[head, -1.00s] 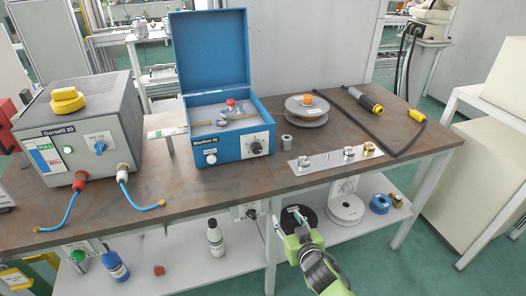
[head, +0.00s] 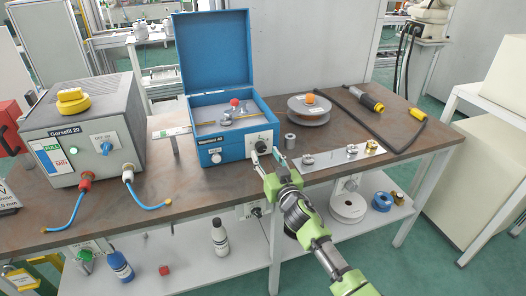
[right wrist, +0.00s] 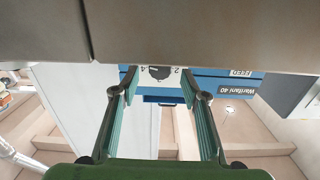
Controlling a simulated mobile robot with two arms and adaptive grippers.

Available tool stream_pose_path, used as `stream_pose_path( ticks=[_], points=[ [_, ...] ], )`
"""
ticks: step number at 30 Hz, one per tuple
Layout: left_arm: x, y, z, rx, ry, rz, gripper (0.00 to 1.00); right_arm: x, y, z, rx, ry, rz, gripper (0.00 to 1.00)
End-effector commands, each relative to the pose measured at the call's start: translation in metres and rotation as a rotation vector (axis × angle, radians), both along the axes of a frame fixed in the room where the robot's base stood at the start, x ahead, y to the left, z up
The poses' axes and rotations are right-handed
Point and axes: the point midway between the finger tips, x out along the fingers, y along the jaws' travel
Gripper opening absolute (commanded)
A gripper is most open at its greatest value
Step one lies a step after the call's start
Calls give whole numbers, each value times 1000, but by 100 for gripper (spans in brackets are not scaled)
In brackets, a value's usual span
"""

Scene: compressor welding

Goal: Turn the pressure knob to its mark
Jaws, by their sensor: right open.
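The black pressure knob (head: 261,147) sits on a white dial plate on the front of the open blue box (head: 230,154). In the right wrist view the knob (right wrist: 158,73) shows between my fingertips, with the numerals 4 and 2 beside it. The exact mark is too small to tell. My right gripper (head: 267,158) is open and empty, just in front of the dial, with one finger on each side. I cannot tell whether the fingers touch the knob. My left gripper is not in view.
A grey welder unit (head: 84,138) with blue cables stands on the left of the table (head: 210,190). A spool (head: 309,112), a small metal cylinder (head: 290,141) and a plate with fittings (head: 330,160) lie to the right. The blue lid (head: 213,52) stands open behind.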

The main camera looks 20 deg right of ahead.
Motion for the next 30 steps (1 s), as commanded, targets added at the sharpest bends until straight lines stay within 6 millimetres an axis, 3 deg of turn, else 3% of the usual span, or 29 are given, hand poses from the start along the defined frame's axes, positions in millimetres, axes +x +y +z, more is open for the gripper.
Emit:
stream_pose_path(
  ticks=[7, 19, 23, 24, 30],
  points=[
    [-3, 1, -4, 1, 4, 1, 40, 27, 1, 0, 1, 0, 0, 41],
    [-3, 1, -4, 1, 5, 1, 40, 33, 1, 0, 1, 0, 0, 41],
    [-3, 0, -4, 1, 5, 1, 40, 33, 1, 0, 1, 0, 0, 8],
    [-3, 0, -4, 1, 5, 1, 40, 33, 1, 0, 1, 0, 0, 3],
    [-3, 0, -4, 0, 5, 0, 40, 32, 1, 0, -4, 1, 0, 3]
  ],
)
